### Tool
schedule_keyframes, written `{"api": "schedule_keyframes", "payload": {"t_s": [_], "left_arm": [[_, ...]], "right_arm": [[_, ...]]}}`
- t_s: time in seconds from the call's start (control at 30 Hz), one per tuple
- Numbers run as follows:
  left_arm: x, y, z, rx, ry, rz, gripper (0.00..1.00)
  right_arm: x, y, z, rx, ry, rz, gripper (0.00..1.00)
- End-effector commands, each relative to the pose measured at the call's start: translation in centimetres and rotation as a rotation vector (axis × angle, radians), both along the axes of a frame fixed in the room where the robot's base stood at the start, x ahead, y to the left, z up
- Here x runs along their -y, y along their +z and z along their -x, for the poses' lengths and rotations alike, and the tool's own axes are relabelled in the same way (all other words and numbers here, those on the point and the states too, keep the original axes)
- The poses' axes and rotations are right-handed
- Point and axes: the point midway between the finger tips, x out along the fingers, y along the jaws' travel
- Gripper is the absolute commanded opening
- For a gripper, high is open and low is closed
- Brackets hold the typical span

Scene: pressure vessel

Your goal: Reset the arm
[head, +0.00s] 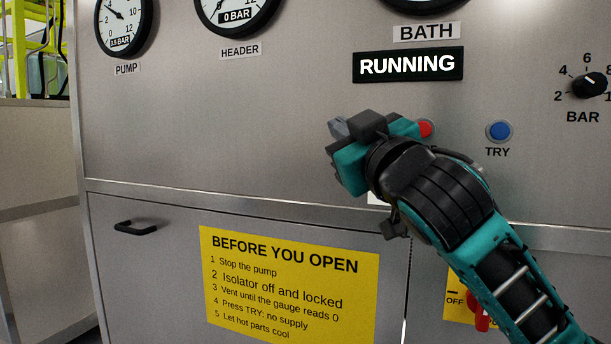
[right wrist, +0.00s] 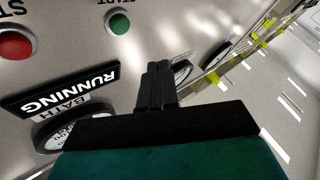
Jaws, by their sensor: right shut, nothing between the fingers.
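My right arm comes in from the lower right in the head view. Its gripper (head: 341,128) is in front of the grey panel, below the lit RUNNING sign (head: 408,65), and points left. In the right wrist view the gripper's fingers (right wrist: 157,85) are together with nothing between them. The red button (head: 425,129) is partly hidden behind the gripper; it also shows in the right wrist view (right wrist: 14,45). A green button (right wrist: 118,23) labelled START shows in the right wrist view; the gripper hides it in the head view. My left gripper is not in view.
A blue TRY button (head: 499,131) and a black BAR knob (head: 590,85) are to the right. A yellow notice (head: 290,285) and a black handle (head: 136,228) are on the lower doors. A red isolator handle (head: 481,318) is partly behind my forearm. Gauges (head: 236,8) line the top.

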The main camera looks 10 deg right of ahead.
Motion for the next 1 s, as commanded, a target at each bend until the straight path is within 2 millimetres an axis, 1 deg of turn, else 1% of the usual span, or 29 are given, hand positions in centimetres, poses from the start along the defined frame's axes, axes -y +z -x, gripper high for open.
{"api": "schedule_keyframes", "payload": {"t_s": [0.07, 0.17, 0.27, 0.3, 0.37, 0.4, 0.47, 0.5, 0.57, 0.6, 0.67, 0.7, 0.77, 0.8, 0.87, 0.9, 0.97, 1.0], "left_arm": [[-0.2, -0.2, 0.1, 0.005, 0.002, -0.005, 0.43], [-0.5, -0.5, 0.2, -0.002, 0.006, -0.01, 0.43], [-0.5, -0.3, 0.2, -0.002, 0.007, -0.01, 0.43], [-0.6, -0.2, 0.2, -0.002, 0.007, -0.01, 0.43], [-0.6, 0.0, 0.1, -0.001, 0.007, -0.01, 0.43], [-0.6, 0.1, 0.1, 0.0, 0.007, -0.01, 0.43], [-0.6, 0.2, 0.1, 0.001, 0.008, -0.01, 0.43], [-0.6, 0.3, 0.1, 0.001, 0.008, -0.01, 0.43], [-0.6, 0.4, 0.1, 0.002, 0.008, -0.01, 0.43], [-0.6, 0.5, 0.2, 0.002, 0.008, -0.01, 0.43], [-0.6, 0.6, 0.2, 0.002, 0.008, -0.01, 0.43], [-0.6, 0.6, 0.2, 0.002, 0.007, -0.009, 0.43], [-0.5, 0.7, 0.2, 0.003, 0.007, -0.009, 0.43], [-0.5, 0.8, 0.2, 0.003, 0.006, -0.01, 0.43], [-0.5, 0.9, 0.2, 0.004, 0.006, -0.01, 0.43], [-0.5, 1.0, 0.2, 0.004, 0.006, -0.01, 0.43], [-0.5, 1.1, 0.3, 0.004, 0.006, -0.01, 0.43], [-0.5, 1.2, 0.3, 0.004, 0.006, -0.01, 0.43]], "right_arm": [[0.0, -0.3, -0.1, -0.006, 0.001, -0.001, 0.0], [-0.3, -3.1, -1.2, -0.057, 0.02, -0.009, 0.0], [-0.6, -7.7, -2.6, -0.133, 0.047, -0.03, 0.0], [-0.7, -9.9, -3.1, -0.168, 0.059, -0.037, 0.0], [-0.8, -13.3, -3.6, -0.219, 0.073, -0.054, 0.0], [-0.9, -15.5, -3.8, -0.254, 0.082, -0.065, 0.0], [-0.9, -18.9, -3.9, -0.303, 0.092, -0.083, 0.0], [-0.9, -21.2, -3.8, -0.335, 0.097, -0.095, 0.0], [-0.9, -24.7, -3.5, -0.385, 0.103, -0.114, 0.0], [-0.8, -27.0, -3.1, -0.418, 0.106, -0.127, 0.0], [-0.7, -30.5, -2.3, -0.467, 0.107, -0.147, 0.0], [-0.6, -32.8, -1.6, -0.499, 0.106, -0.159, 0.0], [-0.4, -36.2, -0.4, -0.549, 0.101, -0.179, 0.0], [-0.3, -38.4, 0.6, -0.581, 0.097, -0.192, 0.0], [0.0, -41.7, 2.3, -0.63, 0.089, -0.21, 0.0], [0.2, -43.8, 3.6, -0.663, 0.081, -0.223, 0.0], [0.5, -47.0, 5.8, -0.712, 0.068, -0.238, 0.0], [0.7, -48.9, 7.4, -0.745, 0.058, -0.25, 0.0]]}}
